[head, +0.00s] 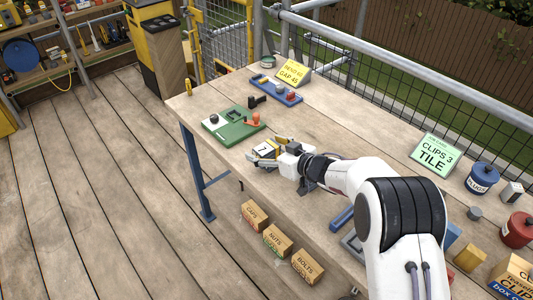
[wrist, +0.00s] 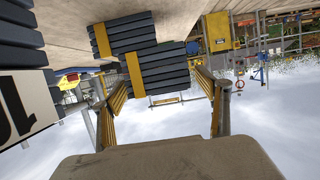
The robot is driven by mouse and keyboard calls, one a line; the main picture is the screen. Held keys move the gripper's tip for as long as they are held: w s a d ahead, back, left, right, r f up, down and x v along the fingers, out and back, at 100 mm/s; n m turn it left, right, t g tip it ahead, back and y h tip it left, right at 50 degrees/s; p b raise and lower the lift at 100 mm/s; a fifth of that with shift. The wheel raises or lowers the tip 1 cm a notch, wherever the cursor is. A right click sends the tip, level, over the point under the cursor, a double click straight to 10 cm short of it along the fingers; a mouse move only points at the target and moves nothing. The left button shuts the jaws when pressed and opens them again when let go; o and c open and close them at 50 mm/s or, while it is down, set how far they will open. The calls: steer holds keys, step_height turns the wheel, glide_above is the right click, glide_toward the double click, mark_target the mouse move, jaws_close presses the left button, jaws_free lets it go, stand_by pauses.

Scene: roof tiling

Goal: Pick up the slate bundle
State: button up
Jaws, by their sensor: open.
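In the wrist view, dark slates with yellow bands form a stepped bundle, its nearer stack (wrist: 160,74) showing between my fingertips and another stack (wrist: 118,36) behind it. My gripper (wrist: 156,88) is open, one finger on each side of the nearer stack; I cannot tell whether either finger touches it. In the head view my gripper (head: 280,148) is low over the bench's front edge, beside a small white card with a black 7 (head: 266,149). There the slates are mostly hidden by my gripper and cannot be made out clearly.
More dark slates (wrist: 22,40) and a white panel with black characters (wrist: 24,106) stand close to my left finger in the wrist view. On the workbench (head: 345,105), a green board (head: 233,128) and blue tray (head: 276,90) lie behind my gripper. Bench space right of the tray is clear.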

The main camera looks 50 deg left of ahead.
mark_target(266, 147)
stand_by(0.3)
steer(key=c, duration=1.6)
steer(key=shift+r, duration=0.1)
steer(key=shift+r, duration=5)
